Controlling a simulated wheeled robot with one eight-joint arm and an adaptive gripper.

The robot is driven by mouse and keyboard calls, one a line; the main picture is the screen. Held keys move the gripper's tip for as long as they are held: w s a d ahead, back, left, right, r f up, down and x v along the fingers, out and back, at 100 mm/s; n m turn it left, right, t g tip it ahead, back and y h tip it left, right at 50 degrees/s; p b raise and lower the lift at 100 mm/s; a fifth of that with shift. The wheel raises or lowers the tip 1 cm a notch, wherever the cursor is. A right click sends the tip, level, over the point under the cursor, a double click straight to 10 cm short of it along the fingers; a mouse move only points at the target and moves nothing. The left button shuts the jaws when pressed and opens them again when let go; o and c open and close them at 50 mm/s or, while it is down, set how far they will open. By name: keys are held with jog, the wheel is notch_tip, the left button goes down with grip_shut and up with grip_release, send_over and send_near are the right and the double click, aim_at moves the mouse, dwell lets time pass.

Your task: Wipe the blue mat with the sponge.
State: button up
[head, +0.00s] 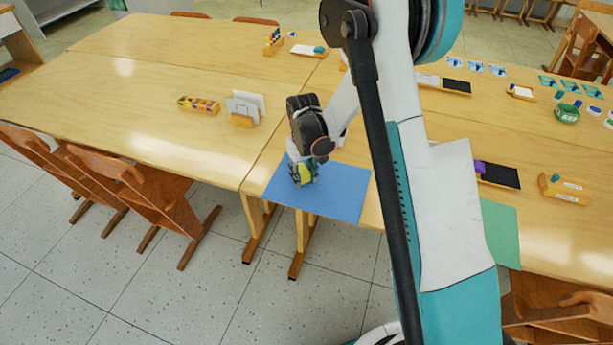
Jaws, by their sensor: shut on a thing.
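The blue mat (335,202) lies flat on the wooden table near its front edge, left of my arm. My gripper (302,180) is pointed down over the left part of the mat. It is shut on the sponge (307,173), which shows as a yellow and green piece between the fingers. The sponge is low, at or very close to the mat; I cannot tell if it touches. My gripper and wrist hide part of the mat's back left area.
A green mat (502,232) lies to the right, partly behind my arm. A white card in a holder (244,108) and a yellow tray (198,105) stand on the left table. Wooden chairs (140,185) line the front left. The left tabletop is mostly clear.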

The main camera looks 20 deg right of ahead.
aim_at(300, 171)
jog(key=shift+w+a+r, duration=0.2)
jog(key=shift+w+a, duration=0.25)
jog(key=shift+a, duration=0.05)
notch_tip(300, 171, up, 2)
jog(key=shift+s+d+r+p, duration=0.1)
jog(key=shift+s+d+p, duration=0.05)
jog(key=shift+p, duration=0.55)
jog(key=shift+r+p, duration=0.4)
jog(key=shift+r, duration=0.25)
jog(key=shift+r+p, duration=0.95)
jog(key=shift+r, duration=0.9)
